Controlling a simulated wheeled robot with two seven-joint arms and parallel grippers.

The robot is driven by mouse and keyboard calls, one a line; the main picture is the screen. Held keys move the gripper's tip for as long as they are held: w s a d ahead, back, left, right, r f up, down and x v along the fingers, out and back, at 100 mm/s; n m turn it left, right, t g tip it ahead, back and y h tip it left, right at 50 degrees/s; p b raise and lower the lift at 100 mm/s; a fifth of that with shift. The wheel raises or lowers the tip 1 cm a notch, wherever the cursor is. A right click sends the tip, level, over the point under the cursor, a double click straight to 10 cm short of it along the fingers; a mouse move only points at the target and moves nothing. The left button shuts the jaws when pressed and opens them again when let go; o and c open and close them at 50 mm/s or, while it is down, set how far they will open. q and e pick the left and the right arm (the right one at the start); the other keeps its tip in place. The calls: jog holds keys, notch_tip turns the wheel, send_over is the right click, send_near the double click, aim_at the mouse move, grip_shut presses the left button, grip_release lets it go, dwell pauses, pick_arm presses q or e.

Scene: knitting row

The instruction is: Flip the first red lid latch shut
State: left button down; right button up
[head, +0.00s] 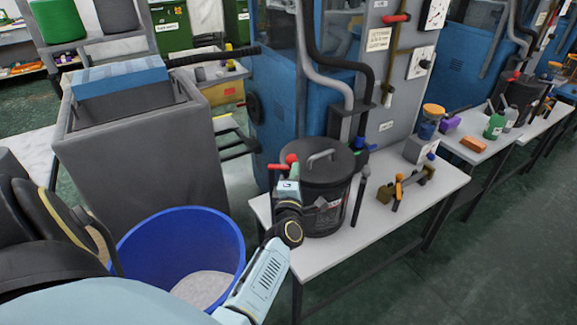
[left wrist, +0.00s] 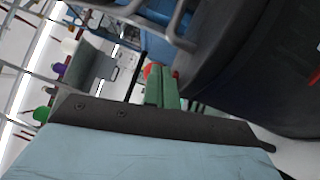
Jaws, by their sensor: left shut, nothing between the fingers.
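A dark lidded pot (head: 318,200) with a grey handle on its lid (head: 322,163) stands on the white bench. A red latch with a round knob (head: 291,158) and a short red bar (head: 277,167) is at the lid's left edge. The red knob also shows in the left wrist view (left wrist: 147,70), just beyond the fingertips. My left gripper (head: 293,171) is shut and empty, right by the red latch. Its green fingers (left wrist: 163,88) are together; I cannot tell whether they touch the latch. My right gripper is not in view.
The white bench (head: 310,260) also bears a dark upright rod (head: 359,195) and brass fittings (head: 400,188). A blue tub (head: 180,225) and grey bin (head: 140,155) stand left. Blue machine cabinets and pipes rise behind.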

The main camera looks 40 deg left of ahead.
pick_arm(q)
jog(key=s+d+f, duration=0.2)
jog(key=s+d, duration=0.1)
jog(key=d, duration=0.8)
jog(key=shift+s+d+b, duration=0.35)
jog(key=shift+b, duration=0.1)
jog(key=shift+f, duration=0.1)
